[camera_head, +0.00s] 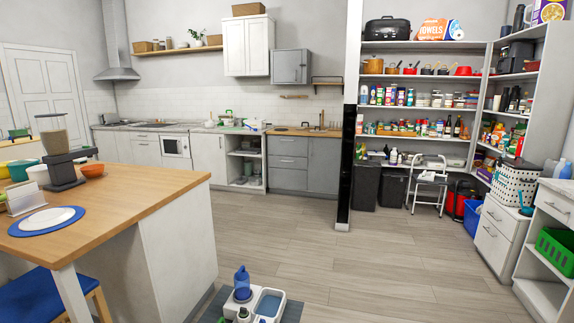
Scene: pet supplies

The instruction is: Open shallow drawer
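Several closed drawers are in view, and I cannot tell which one is the shallow drawer of the task. A white cabinet at the right has an upper drawer (496,216) and a taller lower drawer (491,246), both with handles. Nearer at the right edge, a white unit has a drawer (555,204) above open shelves. Neither of my grippers is in view.
A wood-topped island (120,195) fills the left. A pet water and food station (258,304) stands on a floor mat at the bottom centre. A small step stool (429,185) stands by the pantry shelves. The wooden floor (370,260) in the middle is clear.

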